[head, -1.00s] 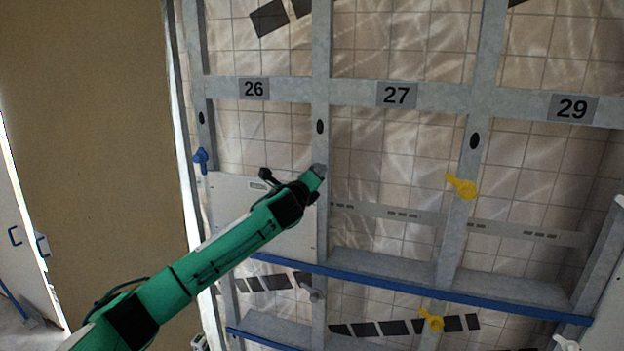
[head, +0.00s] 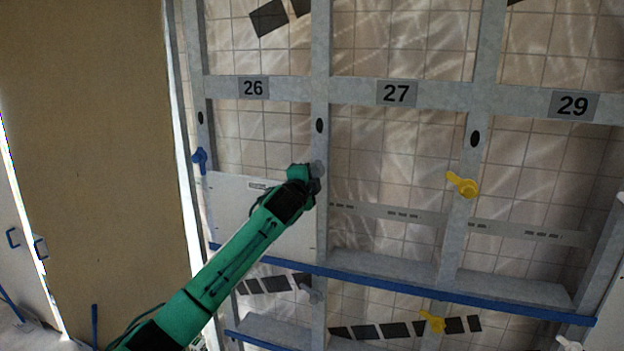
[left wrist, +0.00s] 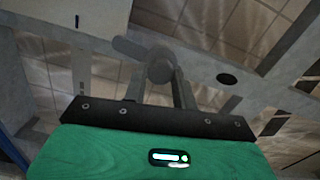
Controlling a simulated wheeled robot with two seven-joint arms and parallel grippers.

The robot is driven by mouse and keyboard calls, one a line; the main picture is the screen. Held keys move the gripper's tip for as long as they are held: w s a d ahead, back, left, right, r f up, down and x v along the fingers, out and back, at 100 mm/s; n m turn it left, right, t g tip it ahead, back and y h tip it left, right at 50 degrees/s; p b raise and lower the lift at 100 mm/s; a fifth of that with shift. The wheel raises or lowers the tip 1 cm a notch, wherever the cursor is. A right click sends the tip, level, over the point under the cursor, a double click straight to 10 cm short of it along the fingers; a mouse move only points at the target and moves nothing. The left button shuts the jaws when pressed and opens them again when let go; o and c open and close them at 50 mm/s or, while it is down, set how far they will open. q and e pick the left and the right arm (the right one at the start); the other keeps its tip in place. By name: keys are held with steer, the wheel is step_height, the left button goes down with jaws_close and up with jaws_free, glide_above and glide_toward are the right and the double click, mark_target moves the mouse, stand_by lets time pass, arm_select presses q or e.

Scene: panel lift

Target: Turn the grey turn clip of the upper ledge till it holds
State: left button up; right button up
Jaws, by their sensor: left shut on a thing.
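The grey turn clip (head: 318,168) sits on the upright between bays 26 and 27, at the top right corner of a white panel (head: 228,194). In the left wrist view, the clip's round hub (left wrist: 160,66) lies between my fingers, and its lever points to the left. My left gripper (head: 317,177) is shut on the clip; it also shows in the left wrist view (left wrist: 162,82). The panel stands above the upper blue-edged ledge (head: 400,284). My gripper and wrist hide part of the clip in the head view. My right gripper is out of view.
A second grey clip (head: 312,292) is lower on the same upright. Yellow clips (head: 462,186) are on the upright to the right, and a blue clip (head: 200,160) is at the left. Bay 27 (head: 390,150) is open. A brown board (head: 90,150) stands at the left.

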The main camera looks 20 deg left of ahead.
arm_select(q)
steer(key=shift+n, duration=0.9)
steer(key=o, duration=1)
steer(key=shift+c, duration=0.2)
steer(key=shift+a, duration=0.1)
steer(key=s+b, duration=0.5)
steer(key=s, duration=0.8)
steer(key=shift+s+a+b, duration=0.2)
steer(key=shift+s+b, duration=0.1)
steer(key=shift+s, duration=0.1)
